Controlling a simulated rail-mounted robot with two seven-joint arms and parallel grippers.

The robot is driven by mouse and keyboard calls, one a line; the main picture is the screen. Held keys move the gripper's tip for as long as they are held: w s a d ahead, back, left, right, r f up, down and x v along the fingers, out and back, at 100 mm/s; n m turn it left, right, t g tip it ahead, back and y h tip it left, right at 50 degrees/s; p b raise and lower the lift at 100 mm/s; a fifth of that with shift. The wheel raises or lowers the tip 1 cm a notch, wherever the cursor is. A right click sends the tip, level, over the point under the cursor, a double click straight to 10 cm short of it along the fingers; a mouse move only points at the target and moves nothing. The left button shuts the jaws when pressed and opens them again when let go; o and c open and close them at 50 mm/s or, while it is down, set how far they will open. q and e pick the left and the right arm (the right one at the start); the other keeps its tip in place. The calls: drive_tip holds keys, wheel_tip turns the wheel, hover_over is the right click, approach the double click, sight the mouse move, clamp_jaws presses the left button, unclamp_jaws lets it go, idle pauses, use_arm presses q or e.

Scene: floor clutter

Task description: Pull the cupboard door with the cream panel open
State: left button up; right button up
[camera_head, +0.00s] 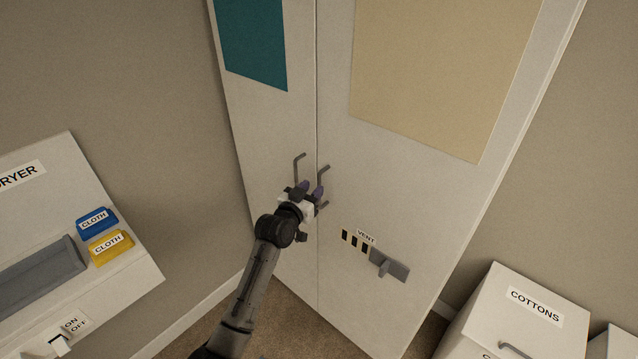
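The cupboard door with the cream panel (440,75) is the right-hand door and looks closed, flush with the left door. Its bar handle (326,172) stands close to the seam between the doors, partly hidden by my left gripper (311,189). The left gripper's two dark fingertips are apart, close to this handle. I cannot tell whether they touch it or stand around it. The left door with the teal panel (254,40) has its own handle (297,165), just up and left of the gripper. My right gripper is not in view.
A white box labelled COTTONS (530,310) stands on the right. A dryer (125,275) with blue and yellow cloths is on the left. Some carpet (300,325) shows before the cupboard.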

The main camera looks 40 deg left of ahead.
sight(318, 183)
use_arm(q)
drive_tip(key=shift+w+a, duration=0.2)
drive_tip(key=shift+w, duration=0.9)
drive_tip(key=shift+w+a, duration=0.15)
drive_tip(key=shift+w, duration=0.95)
drive_tip(key=shift+c, duration=0.3)
clamp_jaws()
